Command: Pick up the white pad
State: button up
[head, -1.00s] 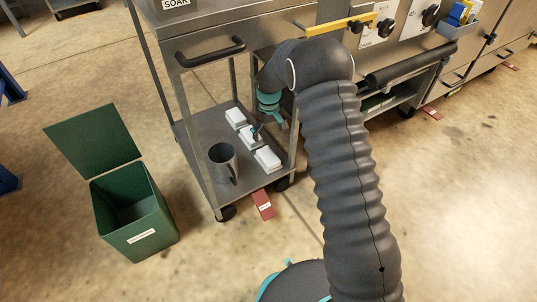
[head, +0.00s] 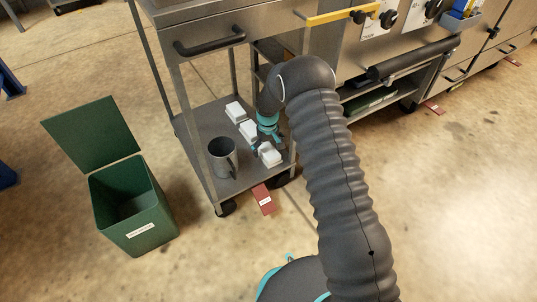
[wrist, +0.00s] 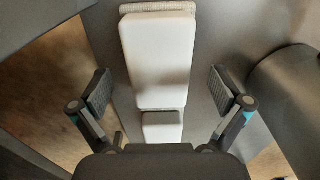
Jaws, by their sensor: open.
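Three white pads lie in a row on the cart's lower shelf: a far one (head: 235,111), a middle one (head: 247,131) and a near one (head: 271,156). My gripper (head: 262,148) is low over the shelf, at the near pad, and hides part of it. In the wrist view a white pad (wrist: 158,60) lies lengthwise between the two spread fingers of my gripper (wrist: 162,92), with a visible gap on each side. A textured pale edge shows at its top end, and a smaller white block (wrist: 162,128) shows below it. The gripper is open and empty.
A grey mug (head: 222,157) stands on the shelf (head: 232,183) left of the pads. Cart posts frame the shelf. A green bin (head: 132,210) with its lid up stands on the floor at left.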

aim_at(268, 149)
jog(key=shift+f, duration=0.7)
jog(key=shift+c, duration=0.3)
jog(key=c, duration=1.5)
notch_tip(268, 149, up, 10)
jog(key=shift+r+p, duration=0.1)
jog(key=shift+p, duration=0.45)
